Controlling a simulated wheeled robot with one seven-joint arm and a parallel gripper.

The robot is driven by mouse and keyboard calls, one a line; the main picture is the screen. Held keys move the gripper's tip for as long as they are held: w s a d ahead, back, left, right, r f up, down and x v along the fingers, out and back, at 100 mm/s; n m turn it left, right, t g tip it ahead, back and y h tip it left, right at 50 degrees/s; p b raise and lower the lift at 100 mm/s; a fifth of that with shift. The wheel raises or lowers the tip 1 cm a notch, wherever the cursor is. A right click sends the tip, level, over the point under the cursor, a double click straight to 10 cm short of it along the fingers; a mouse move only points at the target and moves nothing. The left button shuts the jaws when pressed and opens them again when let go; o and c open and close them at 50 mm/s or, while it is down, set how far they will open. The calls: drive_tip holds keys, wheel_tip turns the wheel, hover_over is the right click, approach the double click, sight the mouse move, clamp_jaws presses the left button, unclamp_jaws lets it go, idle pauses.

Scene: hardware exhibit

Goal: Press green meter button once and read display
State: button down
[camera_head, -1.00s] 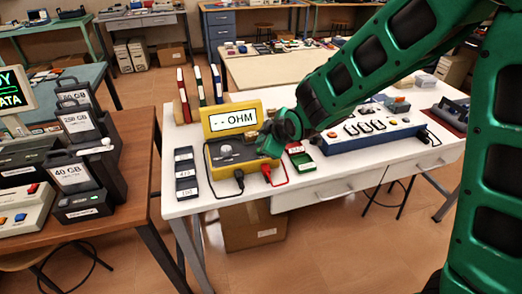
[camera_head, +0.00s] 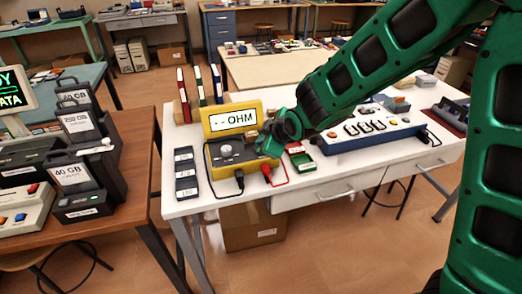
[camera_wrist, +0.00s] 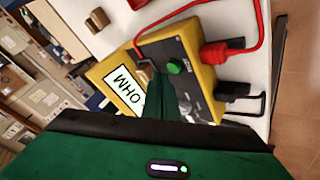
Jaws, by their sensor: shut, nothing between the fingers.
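The yellow meter (camera_head: 214,133) stands on the white table, its screen (camera_head: 233,120) reading "- - OHM". The green button (camera_wrist: 174,67) is on the meter's dark front panel, near the red plug (camera_wrist: 215,52). In the head view my arm hides the button. A grey dial (camera_head: 226,150) sits on the panel. My gripper (camera_head: 262,146) is over the meter's right side. In the wrist view its shut, empty fingers (camera_wrist: 160,84) end just beside the button; I cannot tell whether they touch anything.
A red lead (camera_head: 278,184) and a black lead (camera_head: 240,186) hang from the meter's front.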

drive_tip(key=shift+f, duration=0.1)
idle(0.3)
drive_tip(key=shift+s+f, duration=0.1)
drive_tip(key=shift+f, duration=0.2)
drive_tip(key=shift+f, duration=0.45)
idle(1.0)
drive_tip(key=shift+r, duration=0.9)
wheel_tip(320, 180, up, 5)
idle(0.5)
idle(0.6)
